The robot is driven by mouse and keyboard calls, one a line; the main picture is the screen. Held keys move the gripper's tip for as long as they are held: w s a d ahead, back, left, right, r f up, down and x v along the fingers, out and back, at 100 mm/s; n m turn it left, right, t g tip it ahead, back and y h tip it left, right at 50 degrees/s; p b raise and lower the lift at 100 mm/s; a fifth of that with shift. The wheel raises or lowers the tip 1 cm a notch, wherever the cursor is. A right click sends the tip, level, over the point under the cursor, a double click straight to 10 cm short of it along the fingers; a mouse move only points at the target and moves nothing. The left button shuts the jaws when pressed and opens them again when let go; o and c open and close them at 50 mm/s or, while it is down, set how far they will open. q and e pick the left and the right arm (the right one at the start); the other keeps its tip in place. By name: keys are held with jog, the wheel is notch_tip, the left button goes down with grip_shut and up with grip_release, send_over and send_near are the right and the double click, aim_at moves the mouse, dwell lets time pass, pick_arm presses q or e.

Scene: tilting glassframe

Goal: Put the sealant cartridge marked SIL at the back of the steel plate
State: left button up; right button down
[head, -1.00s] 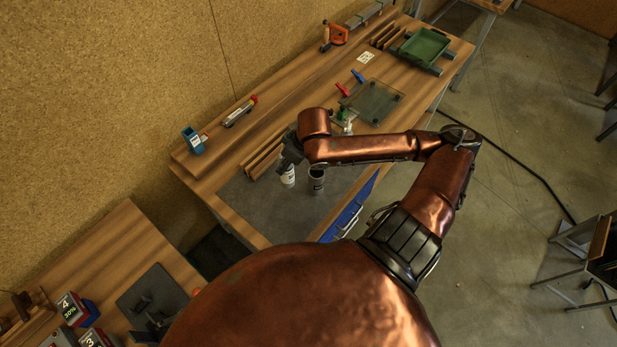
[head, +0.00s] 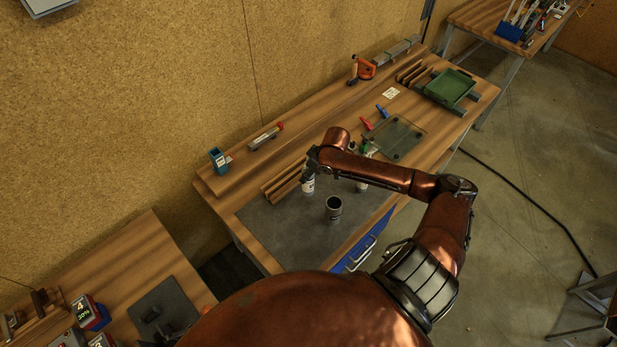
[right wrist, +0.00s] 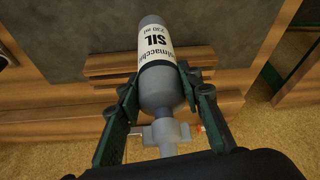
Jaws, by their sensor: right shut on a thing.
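The sealant cartridge (head: 308,184) is grey with a white label, and in the right wrist view the cartridge (right wrist: 156,60) reads SIL, upside down. My right gripper (head: 313,163) is shut on it; in the right wrist view the fingers (right wrist: 160,100) lie on either side of its tapered nozzle end. In the head view the cartridge hangs below the gripper, roughly upright, over the back part of the dark grey steel plate (head: 285,232). I cannot tell whether its base touches the plate. My left gripper is not in view.
A dark grey tin (head: 334,208) stands on the plate, in front of the cartridge. Wooden strips (head: 284,181) lie along the plate's back edge. A white bottle (head: 362,182) is partly hidden by my right arm. The plate's left part is clear.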

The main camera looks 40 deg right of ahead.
jog(key=shift+w+d+f+p, duration=0.1)
jog(key=shift+w+f+p, duration=0.1)
jog(key=shift+f, duration=0.5)
jog(key=shift+w+d+f+p, duration=0.15)
jog(key=shift+f, duration=0.55)
jog(key=shift+w+d+f+p, duration=0.1)
jog(key=shift+w+f+p, duration=0.1)
jog(key=shift+f, duration=0.5)
jog(key=shift+s, duration=0.1)
jog(key=c, duration=1.4)
grip_release()
jog(key=shift+f, duration=0.15)
jog(key=shift+o, duration=0.2)
jog(key=v, duration=1.2)
jog(key=shift+b, duration=0.45)
